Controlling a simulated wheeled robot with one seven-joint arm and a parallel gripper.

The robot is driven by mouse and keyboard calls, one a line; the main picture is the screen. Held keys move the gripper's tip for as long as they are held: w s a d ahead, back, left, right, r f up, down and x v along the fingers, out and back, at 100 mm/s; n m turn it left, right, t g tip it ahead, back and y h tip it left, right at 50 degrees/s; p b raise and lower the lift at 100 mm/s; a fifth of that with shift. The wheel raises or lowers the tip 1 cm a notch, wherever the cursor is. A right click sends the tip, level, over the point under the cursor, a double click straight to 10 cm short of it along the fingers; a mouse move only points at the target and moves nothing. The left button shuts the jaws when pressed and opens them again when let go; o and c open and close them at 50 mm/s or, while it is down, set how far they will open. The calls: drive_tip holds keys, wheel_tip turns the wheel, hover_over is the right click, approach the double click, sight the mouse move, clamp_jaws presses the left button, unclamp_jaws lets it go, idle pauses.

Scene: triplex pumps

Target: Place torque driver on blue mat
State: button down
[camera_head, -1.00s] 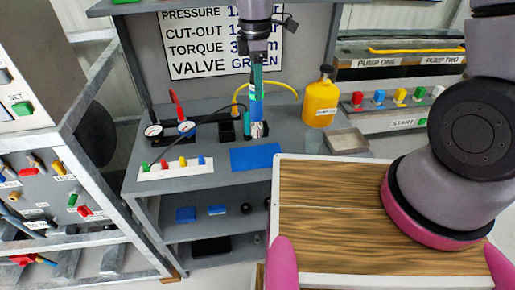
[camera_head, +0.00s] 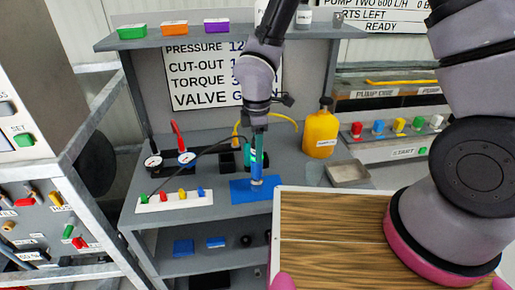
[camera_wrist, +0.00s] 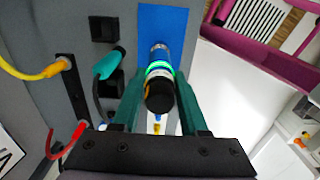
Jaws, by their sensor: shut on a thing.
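The blue mat (camera_head: 240,190) lies flat on the grey bench top near its front edge; it also shows in the wrist view (camera_wrist: 176,20).
A white strip with coloured valves (camera_head: 174,200) lies left of the mat, near two gauges (camera_head: 187,158). A teal-handled tool (camera_wrist: 108,63) stands in a black holder nearby. A yellow bottle (camera_head: 320,133) and a metal tray (camera_head: 347,173) are to the right.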

drive_tip(key=shift+c, duration=2.2)
unclamp_jaws()
wheel_tip(320, 180, up, 12)
drive_tip(key=shift+r, duration=0.1)
drive_tip(key=w+d+r+m+t, duration=0.1)
drive_tip(key=w+d+r+m, duration=0.1)
drive_tip(key=d+r+m, duration=0.5)
drive_tip(key=w+d+r+m+t, duration=0.2)
drive_tip(key=w+d+r+m, duration=0.15)
drive_tip(key=d+r, duration=0.35)
drive_tip(key=s+d+r+m+t+y, duration=0.1)
drive_tip(key=s+d+r+m+t, duration=0.1)
drive_tip(key=s+d+r+m, duration=0.2)
drive_tip(key=s+d+r+m+t+y, duration=0.1)
drive_tip(key=s+d+r+m, duration=0.3)
drive_tip(key=d+m, duration=0.6)
wheel_tip(320, 180, up, 2)
drive_tip(key=shift+s+d+r+t, duration=0.1)
drive_tip(key=shift+s+d+t, duration=0.05)
drive_tip(key=shift+d+t, duration=0.55)
